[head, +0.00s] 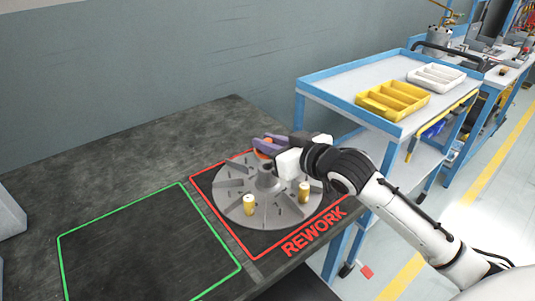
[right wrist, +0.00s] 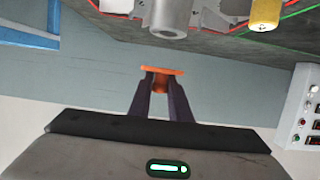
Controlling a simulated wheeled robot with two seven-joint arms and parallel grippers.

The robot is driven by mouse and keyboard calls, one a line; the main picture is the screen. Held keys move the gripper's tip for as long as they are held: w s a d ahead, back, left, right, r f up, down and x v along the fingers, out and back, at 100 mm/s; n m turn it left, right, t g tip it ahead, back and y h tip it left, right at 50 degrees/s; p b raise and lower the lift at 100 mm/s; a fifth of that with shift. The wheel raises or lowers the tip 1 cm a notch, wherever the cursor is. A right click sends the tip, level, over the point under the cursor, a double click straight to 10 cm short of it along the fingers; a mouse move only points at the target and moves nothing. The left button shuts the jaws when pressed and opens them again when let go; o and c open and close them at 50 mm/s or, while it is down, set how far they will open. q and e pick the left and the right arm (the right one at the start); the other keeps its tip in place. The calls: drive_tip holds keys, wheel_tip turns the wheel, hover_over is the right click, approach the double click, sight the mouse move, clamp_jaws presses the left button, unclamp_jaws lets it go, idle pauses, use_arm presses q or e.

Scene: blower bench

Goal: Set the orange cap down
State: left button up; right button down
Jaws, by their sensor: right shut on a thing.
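The orange cap (head: 266,147) is between the fingers of my right gripper (head: 264,143), above the far side of the grey finned disc. In the right wrist view the orange cap (right wrist: 162,72) sits at the tips of the dark fingers (right wrist: 160,82), which are shut on it. The grey disc (head: 240,212) with its raised central hub (head: 266,178) lies inside the red REWORK outline. My gripper covers part of the disc's far side. My left gripper is not in view.
Two yellow-gold cylinders (head: 249,204) (head: 304,191) stand on the disc's near side. A green outlined area (head: 150,245) on the dark bench is empty. A blue-framed cart (head: 345,80) holds a yellow tray (head: 393,99) and a white tray (head: 437,76) at right.

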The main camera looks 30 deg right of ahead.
wheel_tip(320, 180, up, 5)
drive_tip(key=shift+r+p, duration=0.15)
drive_tip(key=shift+p, duration=0.15)
drive_tip(key=s+a+f+n+g+y, duration=0.2)
drive_tip(key=s+a+f+n+y, duration=0.25)
drive_tip(key=s+f, duration=0.2)
drive_tip(key=s+a+n+g+y, duration=0.2)
drive_tip(key=s, duration=0.3)
drive_tip(key=s+a+r+n+g+y, duration=0.1)
drive_tip(key=s+a+n+y, duration=0.1)
drive_tip(key=s, duration=0.4)
drive_tip(key=shift+s+r+n+g+y, duration=0.15)
drive_tip(key=shift+r+n+g+y, duration=0.1)
drive_tip(key=shift+n+g+y, duration=0.3)
drive_tip(key=shift+f, duration=0.15)
